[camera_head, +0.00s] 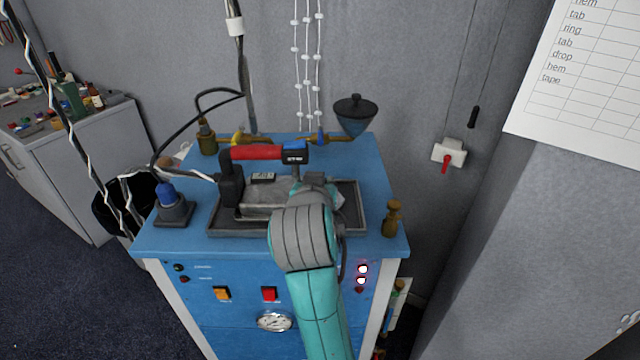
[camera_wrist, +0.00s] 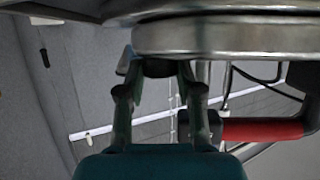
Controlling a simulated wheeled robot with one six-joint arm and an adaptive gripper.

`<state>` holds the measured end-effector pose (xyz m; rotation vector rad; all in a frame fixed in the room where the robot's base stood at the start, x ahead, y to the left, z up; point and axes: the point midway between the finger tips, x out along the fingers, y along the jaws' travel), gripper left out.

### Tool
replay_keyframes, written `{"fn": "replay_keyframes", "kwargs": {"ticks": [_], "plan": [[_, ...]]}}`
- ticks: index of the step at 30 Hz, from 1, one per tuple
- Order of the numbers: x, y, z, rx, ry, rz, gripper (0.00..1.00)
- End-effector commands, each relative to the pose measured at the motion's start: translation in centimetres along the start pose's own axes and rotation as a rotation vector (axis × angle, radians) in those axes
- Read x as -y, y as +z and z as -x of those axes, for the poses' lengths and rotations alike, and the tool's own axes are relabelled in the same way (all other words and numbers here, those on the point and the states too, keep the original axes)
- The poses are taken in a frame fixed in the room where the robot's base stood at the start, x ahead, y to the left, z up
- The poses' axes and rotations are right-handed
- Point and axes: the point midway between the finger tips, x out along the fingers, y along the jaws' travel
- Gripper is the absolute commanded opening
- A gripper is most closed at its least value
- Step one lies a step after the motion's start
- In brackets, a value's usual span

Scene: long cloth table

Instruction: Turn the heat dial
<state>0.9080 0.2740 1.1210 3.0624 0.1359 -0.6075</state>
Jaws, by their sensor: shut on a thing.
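A grey iron (camera_head: 262,198) with a red and black handle (camera_head: 257,153) lies in a shallow dark tray (camera_head: 222,229) on the blue bench. In the wrist view, my gripper (camera_wrist: 160,74) has its two fingers on either side of a dark round knob, which looks like the heat dial (camera_wrist: 158,67). The fingers are shut on it. The knob sits next to a wide metal part (camera_wrist: 235,38), with the red handle (camera_wrist: 262,130) to the right. In the head view my own arm hides the fingertips and the dial, so its setting cannot be read.
A black cable runs to the iron's left end. The bench front has buttons and lit red lamps (camera_head: 362,269).

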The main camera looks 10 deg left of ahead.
Motion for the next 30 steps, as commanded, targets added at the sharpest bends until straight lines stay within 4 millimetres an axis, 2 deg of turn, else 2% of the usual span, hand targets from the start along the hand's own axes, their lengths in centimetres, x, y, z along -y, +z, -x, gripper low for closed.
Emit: {"fn": "replay_keyframes", "kwargs": {"ticks": [9, 24, 25, 27, 30], "plan": [[0.24, 0.04, -0.03, 0.002, 0.099, -0.039, 0.01], [0.22, 0.09, -0.08, 0.003, 0.114, -0.046, 0.01], [0.22, 0.09, -0.08, 0.003, 0.114, -0.046, 0.43], [0.22, 0.08, -0.08, 0.003, 0.114, -0.046, 0.61], [0.25, 0.06, -0.07, 0.002, 0.113, -0.046, 0.61]]}}
